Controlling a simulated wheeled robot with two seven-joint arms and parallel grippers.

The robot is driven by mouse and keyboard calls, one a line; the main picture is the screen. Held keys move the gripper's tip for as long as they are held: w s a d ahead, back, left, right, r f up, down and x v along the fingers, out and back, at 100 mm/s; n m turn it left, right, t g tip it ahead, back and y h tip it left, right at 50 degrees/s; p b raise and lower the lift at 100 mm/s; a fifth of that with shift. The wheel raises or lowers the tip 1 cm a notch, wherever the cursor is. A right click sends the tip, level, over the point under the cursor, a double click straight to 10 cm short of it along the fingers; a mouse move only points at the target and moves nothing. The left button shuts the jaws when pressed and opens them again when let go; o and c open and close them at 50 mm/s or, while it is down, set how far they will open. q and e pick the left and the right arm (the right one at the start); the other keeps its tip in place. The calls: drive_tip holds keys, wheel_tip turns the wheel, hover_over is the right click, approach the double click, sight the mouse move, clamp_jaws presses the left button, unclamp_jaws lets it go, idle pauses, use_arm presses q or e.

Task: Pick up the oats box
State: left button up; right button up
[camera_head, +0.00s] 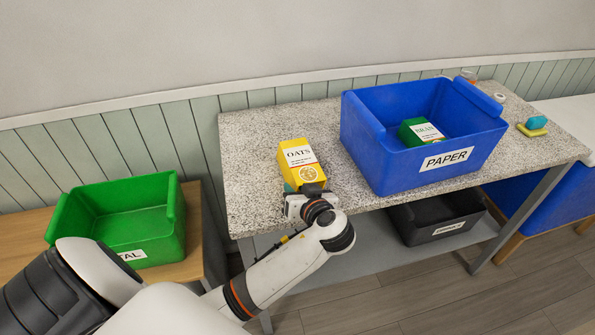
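The yellow oats box (301,156), labelled "OATS", is on the speckled grey table near its left front part. My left gripper (304,189) is at the box's near end, reaching in from the front. The gripper's body and wrist hide its fingertips and the lower near edge of the box. I cannot tell whether the fingers are open or closed on the box. My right gripper is not in view.
A blue bin (447,160) labelled "PAPER" stands right of the oats box, with a green box (420,132) inside. A green bin (118,213) is on a lower wooden table at left. A dark bin (432,221) is on the shelf below. A teal and yellow item (532,126) lies at right.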

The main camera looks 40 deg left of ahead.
use_arm(q)
drive_tip(key=x, duration=0.2)
drive_tip(key=shift+a+f, duration=0.15)
drive_tip(key=shift+a, duration=0.1)
drive_tip(key=shift+d, duration=0.1)
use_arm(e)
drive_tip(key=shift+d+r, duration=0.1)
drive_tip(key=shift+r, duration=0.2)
use_arm(q)
clamp_jaws()
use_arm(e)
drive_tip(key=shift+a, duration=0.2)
